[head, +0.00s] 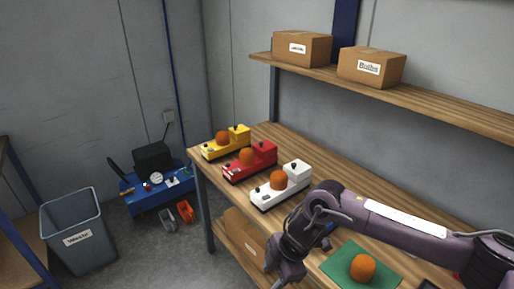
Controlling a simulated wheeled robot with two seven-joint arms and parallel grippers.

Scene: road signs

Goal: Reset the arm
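My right arm (400,222) comes in from the right edge and reaches over the workbench. It bends at about the middle of the view, and its lower part (289,250) drops toward the bottom edge in front of the bench. I cannot make out its gripper fingers; the end of the arm runs to the frame's bottom. My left arm and gripper are not in view. An orange rounded object (363,267) rests on a green mat (342,258) below the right arm. A small dark blue thing (326,243) is partly hidden behind the arm.
Yellow (240,135), red (263,160) and white (295,183) block-shaped units stand along the bench, each with an orange rounded object. Cardboard boxes (301,49) (371,68) sit on the shelf above. A grey bin (78,240) and blue machine (155,200) stand on the floor left.

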